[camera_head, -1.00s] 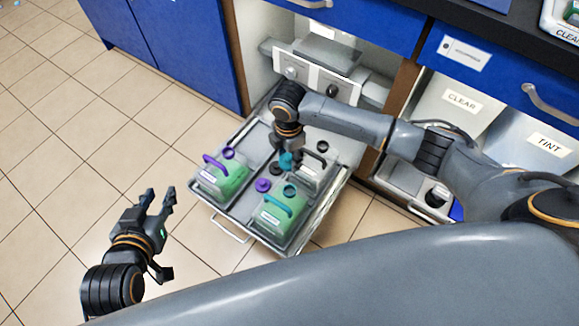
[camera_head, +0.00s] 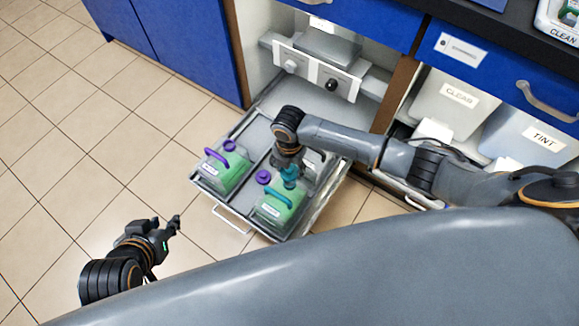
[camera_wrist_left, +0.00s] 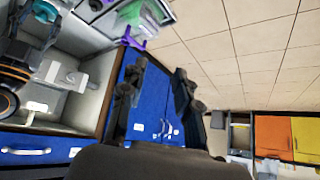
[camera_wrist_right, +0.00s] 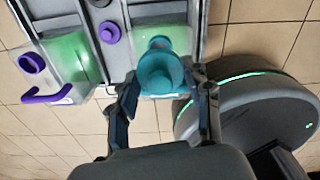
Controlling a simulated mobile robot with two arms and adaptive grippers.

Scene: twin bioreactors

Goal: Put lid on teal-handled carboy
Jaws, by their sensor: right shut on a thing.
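The teal-handled carboy (camera_head: 272,213), with green contents, stands at the front right of the pulled-out tray. My right gripper (camera_head: 289,166) is shut on a teal lid (camera_head: 289,177), pointing down over the carboy's mouth end. The right wrist view shows the lid (camera_wrist_right: 160,75) between the fingers (camera_wrist_right: 166,80), hiding the mouth. I cannot tell whether lid and neck touch. The teal handle (camera_head: 277,197) lies just in front of the lid. My left gripper (camera_head: 170,224) is empty, left of the tray over the floor; its fingers are apart in the left wrist view (camera_wrist_left: 158,78).
A purple-handled carboy (camera_head: 222,178) stands on the tray (camera_head: 247,131) to the left. A loose purple lid (camera_head: 263,177) lies between the carboys. Another carboy behind is mostly hidden by my right arm. Blue cabinets (camera_head: 190,45) stand behind; the tiled floor at left is clear.

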